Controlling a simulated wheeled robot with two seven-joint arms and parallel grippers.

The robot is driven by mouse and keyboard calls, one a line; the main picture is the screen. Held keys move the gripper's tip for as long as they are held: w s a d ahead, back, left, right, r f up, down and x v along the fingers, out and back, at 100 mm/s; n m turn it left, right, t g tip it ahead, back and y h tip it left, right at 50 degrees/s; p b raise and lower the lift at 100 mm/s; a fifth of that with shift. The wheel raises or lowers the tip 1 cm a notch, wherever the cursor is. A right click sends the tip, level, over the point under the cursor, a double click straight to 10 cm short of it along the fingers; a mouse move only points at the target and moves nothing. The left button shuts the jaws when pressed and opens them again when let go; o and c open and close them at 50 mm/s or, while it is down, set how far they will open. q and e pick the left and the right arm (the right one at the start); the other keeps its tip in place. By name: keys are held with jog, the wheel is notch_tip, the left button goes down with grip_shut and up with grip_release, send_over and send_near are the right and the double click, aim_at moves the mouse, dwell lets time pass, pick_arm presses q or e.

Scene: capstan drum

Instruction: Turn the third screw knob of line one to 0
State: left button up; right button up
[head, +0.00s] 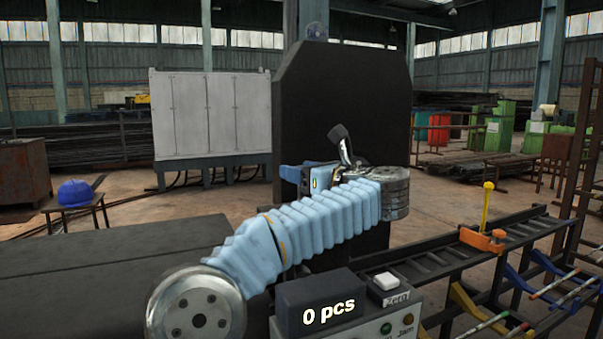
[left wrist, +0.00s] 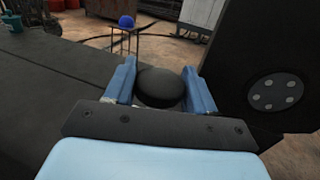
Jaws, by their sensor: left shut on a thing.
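My left gripper (head: 305,178) is in front of a tall black panel (head: 345,85) in the head view, at the end of my light blue sleeved arm. In the left wrist view, a black round knob (left wrist: 162,88) sits between the two blue fingers of that gripper, which is shut on it. The knob's lower part and its mount are hidden. I cannot tell which line or position this knob has, and no scale on it is readable. A chrome lever with a black end (head: 341,142) rises just behind the gripper. My right gripper is in neither view.
A counter box (head: 320,305) reading "0 pcs", with a white Zero button (head: 386,280), stands in front. A dark flat surface (head: 90,285) spans the left. A black rack (head: 440,262) with an orange clamp (head: 482,240) runs right. A blue helmet (head: 76,192) rests behind.

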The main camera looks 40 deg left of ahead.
pick_arm(q)
jog(key=shift+r+n+g, duration=0.3)
jog(key=shift+n+g, duration=0.3)
jog(key=shift+g, duration=0.5)
jog(key=o, duration=1)
jog(key=shift+s, duration=0.1)
jog(key=shift+c, duration=0.2)
jog(key=shift+f, duration=0.1)
jog(key=shift+d, duration=0.1)
jog(key=d+b, duration=0.3)
jog(key=d, duration=1)
jog(key=shift+s+d, duration=0.3)
jog(key=shift+s, duration=0.1)
